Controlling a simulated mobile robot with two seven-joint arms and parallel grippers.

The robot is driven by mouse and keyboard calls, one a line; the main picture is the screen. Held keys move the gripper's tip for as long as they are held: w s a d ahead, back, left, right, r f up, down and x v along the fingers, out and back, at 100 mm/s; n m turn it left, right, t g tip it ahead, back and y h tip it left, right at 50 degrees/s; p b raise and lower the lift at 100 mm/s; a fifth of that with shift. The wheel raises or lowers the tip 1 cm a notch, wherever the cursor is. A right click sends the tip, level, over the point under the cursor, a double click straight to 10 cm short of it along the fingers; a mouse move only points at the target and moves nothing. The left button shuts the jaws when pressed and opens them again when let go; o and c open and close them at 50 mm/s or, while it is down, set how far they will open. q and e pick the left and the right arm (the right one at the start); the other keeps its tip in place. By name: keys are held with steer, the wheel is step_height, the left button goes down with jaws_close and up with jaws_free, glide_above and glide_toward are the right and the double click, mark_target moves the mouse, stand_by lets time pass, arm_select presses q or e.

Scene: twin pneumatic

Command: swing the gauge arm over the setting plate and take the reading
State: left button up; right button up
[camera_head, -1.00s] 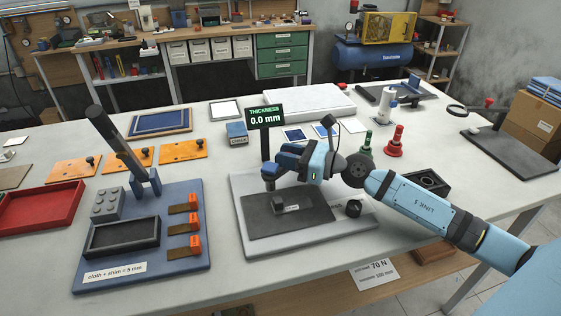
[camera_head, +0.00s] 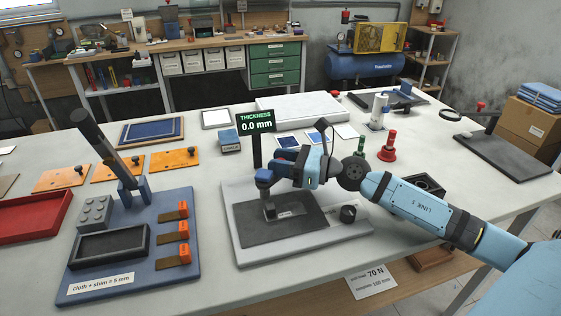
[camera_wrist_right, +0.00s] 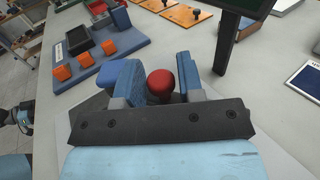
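The gauge stands on a grey base (camera_head: 236,248) with a dark setting plate (camera_head: 310,225) and a small dark block on it. Its display (camera_head: 255,122) reads THICKNESS 0.0 mm. My right gripper (camera_head: 292,176) is at the gauge arm, above the plate. In the right wrist view, a red knob (camera_wrist_right: 160,82) sits between its two blue fingers. I cannot tell whether both fingers press on it. In the head view my gripper hides the knob. My left gripper is not in view.
A blue fixture board (camera_head: 185,274) with orange-tipped clips and a black tray stands left of the gauge. A black knob (camera_head: 348,213) is on the base's right side. Green (camera_head: 361,142) and red (camera_head: 387,150) handled pieces stand behind my right arm.

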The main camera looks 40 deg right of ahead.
steer(key=shift+s+d+f, duration=0.1)
steer(key=shift+s+d, duration=0.1)
steer(key=b+v, duration=0.2)
steer(key=v, duration=1.1)
steer(key=shift+s, duration=0.1)
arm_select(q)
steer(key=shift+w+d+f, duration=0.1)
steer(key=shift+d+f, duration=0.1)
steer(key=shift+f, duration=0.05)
